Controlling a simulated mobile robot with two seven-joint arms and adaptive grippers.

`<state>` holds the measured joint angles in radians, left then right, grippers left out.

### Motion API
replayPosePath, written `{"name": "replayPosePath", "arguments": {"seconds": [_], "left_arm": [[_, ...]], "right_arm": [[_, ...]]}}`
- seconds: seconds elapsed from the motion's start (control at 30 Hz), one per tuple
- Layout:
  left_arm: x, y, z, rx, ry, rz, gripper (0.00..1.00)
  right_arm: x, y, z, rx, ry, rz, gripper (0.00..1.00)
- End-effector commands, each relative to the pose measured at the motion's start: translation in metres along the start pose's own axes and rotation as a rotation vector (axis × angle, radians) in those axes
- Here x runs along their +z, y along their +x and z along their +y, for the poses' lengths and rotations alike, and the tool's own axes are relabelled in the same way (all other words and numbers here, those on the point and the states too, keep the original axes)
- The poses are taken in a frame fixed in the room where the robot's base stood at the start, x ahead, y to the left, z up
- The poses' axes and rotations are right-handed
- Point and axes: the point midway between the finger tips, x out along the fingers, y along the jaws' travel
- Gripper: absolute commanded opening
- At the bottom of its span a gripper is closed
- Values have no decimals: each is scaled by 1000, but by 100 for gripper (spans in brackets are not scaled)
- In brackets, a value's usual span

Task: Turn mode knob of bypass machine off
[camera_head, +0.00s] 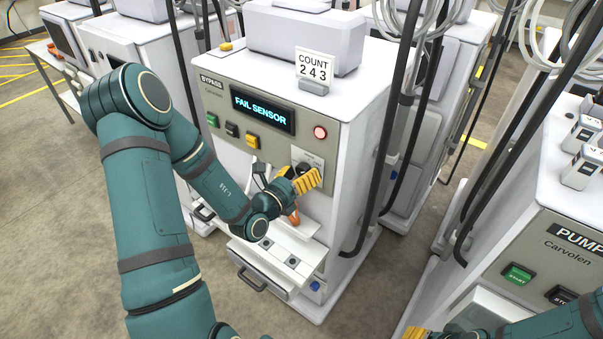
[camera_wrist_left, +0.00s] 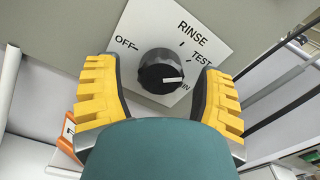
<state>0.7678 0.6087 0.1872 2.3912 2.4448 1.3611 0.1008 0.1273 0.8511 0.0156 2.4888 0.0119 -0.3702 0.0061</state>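The bypass machine (camera_head: 223,135) is a white cabinet with a beige front panel and a lit display reading FAIL SENSOR. Its dark round mode knob (camera_wrist_left: 160,72) sits on a white plate marked OFF, RINSE, TEST and a partly hidden label ending in IN. The white pointer line faces right, toward that last label, away from OFF. My left gripper (camera_head: 300,183) is at the knob plate. In the left wrist view its open yellow fingers (camera_wrist_left: 162,95) stand either side of the knob, with visible gaps. My right gripper (camera_head: 415,332) barely shows at the bottom edge.
A COUNT 243 sign (camera_head: 315,68) stands on the machine top. A red light (camera_head: 320,132) and several buttons are on the panel. A pull-out shelf (camera_head: 285,240) juts below my left gripper. A pump machine (camera_head: 560,250) stands at right. Poles and hoses flank the bypass machine.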

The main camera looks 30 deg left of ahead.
Motion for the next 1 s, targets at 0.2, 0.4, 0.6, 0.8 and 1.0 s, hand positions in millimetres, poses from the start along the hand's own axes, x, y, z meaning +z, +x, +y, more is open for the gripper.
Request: {"name": "replayPosePath", "arguments": {"seconds": [0.2, 0.4, 0.6, 0.8, 1.0], "left_arm": [[0, 0, 0, 0, 0, 0, 4], [0, 0, 0, 0, 0, 0, 4], [1, 0, -1, 0, -29, 0, 4], [2, 0, -2, 0, -127, 2, 4], [4, 0, -3, 1, -291, 1, 4]], "right_arm": [[0, 0, 0, 0, 0, 0, 47], [0, 0, 0, 0, 0, 0, 47], [-2, -4, -2, 0, 1, 3, 47], [-7, -16, -6, 1, 4, 14, 47], [-10, -38, -13, -2, 5, 17, 47]]}}
